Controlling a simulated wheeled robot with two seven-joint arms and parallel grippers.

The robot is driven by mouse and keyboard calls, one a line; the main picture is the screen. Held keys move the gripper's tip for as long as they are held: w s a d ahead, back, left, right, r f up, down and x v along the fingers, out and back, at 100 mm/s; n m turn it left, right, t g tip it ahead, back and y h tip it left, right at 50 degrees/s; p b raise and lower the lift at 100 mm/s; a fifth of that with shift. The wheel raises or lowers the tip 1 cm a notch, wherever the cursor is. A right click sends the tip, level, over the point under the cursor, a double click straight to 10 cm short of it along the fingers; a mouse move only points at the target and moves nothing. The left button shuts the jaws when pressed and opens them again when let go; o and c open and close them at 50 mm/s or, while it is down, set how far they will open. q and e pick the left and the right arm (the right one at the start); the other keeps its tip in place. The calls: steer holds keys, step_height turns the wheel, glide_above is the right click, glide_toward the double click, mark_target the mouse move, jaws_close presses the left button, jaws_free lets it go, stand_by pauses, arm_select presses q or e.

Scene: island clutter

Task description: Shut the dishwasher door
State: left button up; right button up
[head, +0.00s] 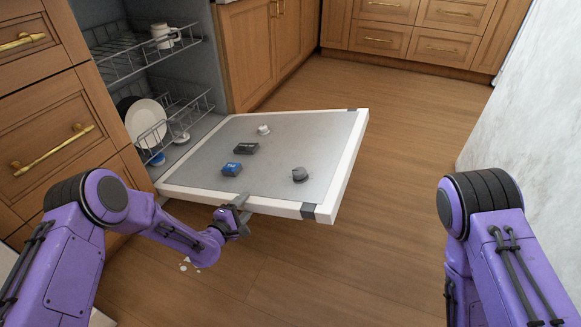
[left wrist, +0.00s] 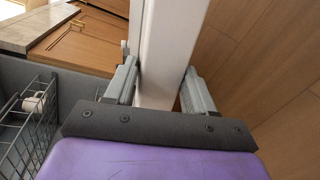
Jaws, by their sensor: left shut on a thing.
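The dishwasher door (head: 285,142) is folded down, lying open and roughly level above the floor, with its grey inner face up and a white rim. My left gripper (head: 239,209) is at the door's near side edge, with its fingers around the rim. In the left wrist view the white door edge (left wrist: 158,60) stands between the two fingers of my left gripper (left wrist: 157,92), which is shut on it. The dishwasher's inside (head: 150,90) is open at the left. My right arm shows at the right, but its gripper is out of view.
Wire racks hold a white mug (head: 163,36) and a white plate (head: 146,123). Small fittings, including a blue one (head: 231,169), sit on the door's inner face. Wooden cabinets flank the dishwasher. A pale marble side (head: 530,110) stands right; the wooden floor between is clear.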

arm_select(q)
steer(key=shift+w+a, duration=0.1)
steer(key=shift+a, duration=0.05)
step_height(320, 180, up, 6)
steer(key=a+n+p, duration=0.1)
steer(key=a+p, duration=0.1)
steer(key=p, duration=0.1)
steer(key=shift+w+p, duration=0.35)
steer(key=shift+p, duration=0.05)
steer(key=shift+f, duration=0.1)
steer(key=o, duration=1.1)
steer(key=shift+d, duration=0.1)
steer(key=shift+f, duration=0.1)
steer(key=p+v, duration=0.4)
steer(key=v, duration=0.6)
steer(key=shift+s, duration=0.25)
